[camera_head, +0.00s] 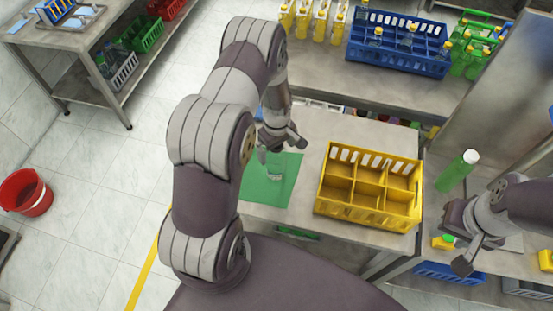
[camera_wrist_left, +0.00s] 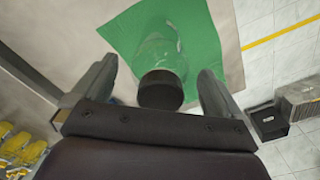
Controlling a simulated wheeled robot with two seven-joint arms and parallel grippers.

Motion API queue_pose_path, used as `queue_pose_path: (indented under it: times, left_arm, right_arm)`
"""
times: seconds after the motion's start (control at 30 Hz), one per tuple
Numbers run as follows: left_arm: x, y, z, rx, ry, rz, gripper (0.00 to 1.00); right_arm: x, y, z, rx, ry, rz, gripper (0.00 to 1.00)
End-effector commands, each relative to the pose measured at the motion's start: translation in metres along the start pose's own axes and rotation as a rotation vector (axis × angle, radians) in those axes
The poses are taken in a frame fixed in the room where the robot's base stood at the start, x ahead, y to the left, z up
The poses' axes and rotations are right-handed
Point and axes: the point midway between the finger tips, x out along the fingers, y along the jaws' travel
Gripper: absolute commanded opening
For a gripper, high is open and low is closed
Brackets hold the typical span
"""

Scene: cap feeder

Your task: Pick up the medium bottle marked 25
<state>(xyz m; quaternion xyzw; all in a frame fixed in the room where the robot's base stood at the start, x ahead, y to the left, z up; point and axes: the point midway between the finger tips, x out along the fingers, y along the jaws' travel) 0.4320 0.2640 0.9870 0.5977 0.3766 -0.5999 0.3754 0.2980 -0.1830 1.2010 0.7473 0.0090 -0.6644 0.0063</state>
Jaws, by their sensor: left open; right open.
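A clear bottle with a dark cap (camera_wrist_left: 160,90) stands on a green mat (camera_wrist_left: 207,40) in the left wrist view. No number on it can be read. In the head view the green mat (camera_head: 284,190) lies on the table, and the bottle (camera_head: 274,170) is partly hidden below my left gripper (camera_head: 280,146). My left gripper is open, with its fingers on either side of the cap in the wrist view; contact cannot be told. My right gripper (camera_head: 468,245) is open and empty at the right, away from the mat.
A yellow divided crate (camera_head: 370,213) stands right of the mat, its compartments empty. A green bottle (camera_head: 458,171) stands at the right. A blue crate (camera_head: 398,62) with bottles and several yellow bottles (camera_head: 320,22) stand at the back. A red bucket (camera_head: 25,193) is on the floor.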

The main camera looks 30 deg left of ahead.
Motion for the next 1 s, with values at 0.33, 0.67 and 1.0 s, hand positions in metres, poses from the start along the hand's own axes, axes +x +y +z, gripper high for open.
queue_pose_path:
  times: [0.33, 0.67, 1.0]
  left_arm:
    - [0.006, 0.001, 0.000, 0.001, 0.001, 0.002, 0.74]
    - [0.005, 0.001, 0.000, 0.001, 0.001, 0.002, 0.27]
    - [-0.055, 0.002, -0.001, 0.001, 0.005, 0.007, 0.27]
  right_arm:
    - [-0.001, 0.000, 0.000, 0.000, -0.001, 0.000, 0.43]
    - [-0.001, 0.000, 0.000, 0.000, -0.001, 0.000, 0.43]
    - [0.023, 0.000, 0.003, 0.000, -0.001, 0.000, 0.43]
